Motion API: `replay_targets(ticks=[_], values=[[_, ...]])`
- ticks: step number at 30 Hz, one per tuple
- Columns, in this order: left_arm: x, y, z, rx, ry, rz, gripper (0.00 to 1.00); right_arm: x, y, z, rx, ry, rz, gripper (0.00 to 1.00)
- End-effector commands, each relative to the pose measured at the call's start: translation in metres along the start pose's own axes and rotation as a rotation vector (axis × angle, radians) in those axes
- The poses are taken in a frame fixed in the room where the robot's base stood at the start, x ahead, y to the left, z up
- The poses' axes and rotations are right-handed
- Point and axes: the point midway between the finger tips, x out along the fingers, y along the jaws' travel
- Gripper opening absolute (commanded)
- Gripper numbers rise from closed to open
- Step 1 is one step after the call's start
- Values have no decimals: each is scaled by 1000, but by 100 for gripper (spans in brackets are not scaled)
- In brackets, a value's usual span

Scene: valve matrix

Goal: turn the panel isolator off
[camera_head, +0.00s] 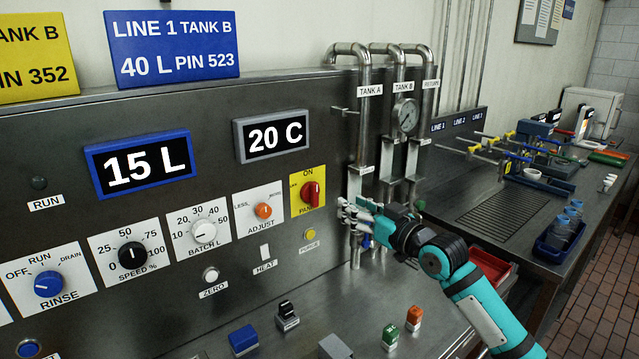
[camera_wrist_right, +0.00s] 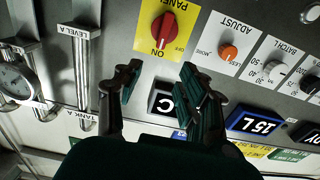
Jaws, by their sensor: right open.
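The panel isolator is a red rotary knob (camera_head: 310,192) on a yellow plate marked ON at the top and PANEL at the bottom. Its handle stands about upright, in line with ON. In the right wrist view the knob (camera_wrist_right: 165,28) appears upside down, beyond the fingertips. My right gripper (camera_head: 348,212) is to the right of the plate, in front of the pipes. In its wrist view the right gripper (camera_wrist_right: 160,82) is open and empty, its fingers apart, with the knob roughly in line with the gap and not touched. My left gripper is out of view.
The orange ADJUST knob (camera_head: 263,211) is just left of the isolator, and a yellow PURGE button (camera_head: 310,235) is below it. Vertical pipes with a gauge (camera_head: 405,116) stand close to the right.

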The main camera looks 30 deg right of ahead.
Motion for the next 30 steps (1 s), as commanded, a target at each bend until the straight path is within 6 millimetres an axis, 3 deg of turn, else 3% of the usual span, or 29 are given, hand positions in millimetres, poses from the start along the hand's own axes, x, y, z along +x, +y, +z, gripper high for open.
replay_targets(ticks=[4,11,15,21,30], values=[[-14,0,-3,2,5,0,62,34,0,-5,3,2,0,40],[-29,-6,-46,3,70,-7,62,82,0,-3,3,0,1,40],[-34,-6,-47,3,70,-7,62,104,0,-2,0,0,1,40],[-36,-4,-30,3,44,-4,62,120,-1,0,-1,-1,0,40],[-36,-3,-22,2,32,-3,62,122,-1,1,-2,-2,0,40]])
